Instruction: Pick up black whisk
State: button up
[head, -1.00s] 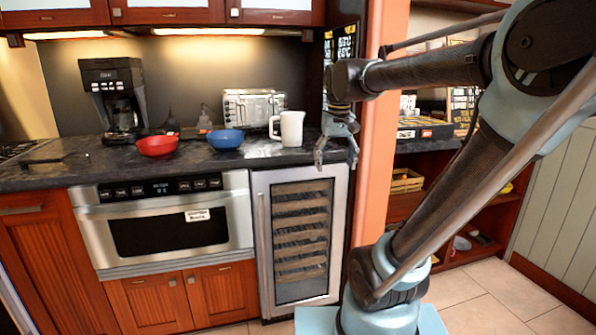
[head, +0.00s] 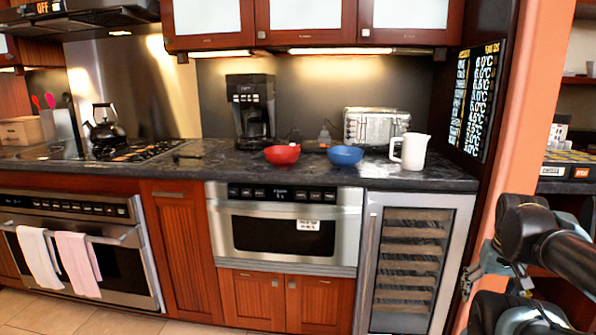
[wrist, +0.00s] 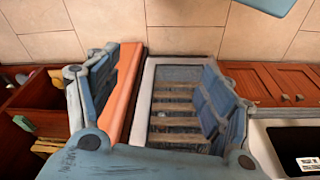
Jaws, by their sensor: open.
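A thin dark utensil, likely the black whisk (head: 186,156), lies on the dark counter (head: 215,172) in the head view, between the stove and the red bowl. It is small and its shape is hard to make out. My gripper (head: 470,283) is at the lower right of the head view, in front of the orange post and well away from the utensil. In the wrist view my gripper (wrist: 155,95) is open and empty, with its two fingers wide apart. The whisk does not show in the wrist view.
A red bowl (head: 282,155), blue bowl (head: 345,156), white pitcher (head: 410,151), toaster (head: 375,127) and coffee maker (head: 252,108) stand on the counter. A kettle (head: 105,125) is on the stove. The orange post (head: 510,130) is beside my arm. The floor in front is clear.

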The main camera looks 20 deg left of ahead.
aim_at(175, 158)
jog(key=u, duration=1.95)
